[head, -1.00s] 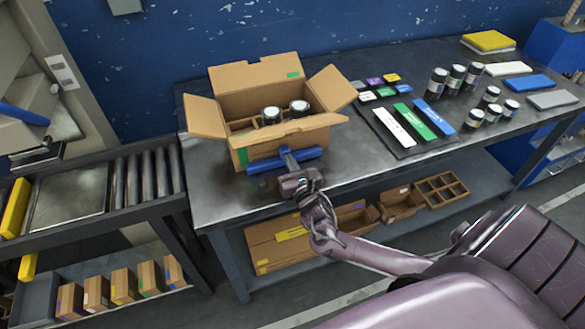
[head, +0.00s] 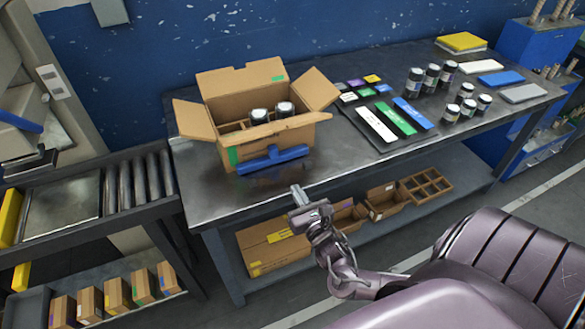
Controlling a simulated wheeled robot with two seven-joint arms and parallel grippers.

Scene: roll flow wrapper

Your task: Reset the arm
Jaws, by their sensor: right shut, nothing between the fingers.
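My right gripper (head: 297,193) is shut and empty, just in front of the table's front edge. It is apart from the open cardboard box (head: 272,141) and from the blue tool (head: 272,159). The box stands on the metal table with its flaps spread and holds two dark jars with white lids (head: 259,115). The blue tool lies on the table against the front of the box. My left gripper is not in the head view.
The dark metal table (head: 204,196) also bears a tray of white, green and blue bars (head: 401,119), several jars (head: 431,77) and coloured pads (head: 461,42). A roller conveyor (head: 138,182) stands at the left. Cardboard boxes (head: 270,247) lie on the lower shelf.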

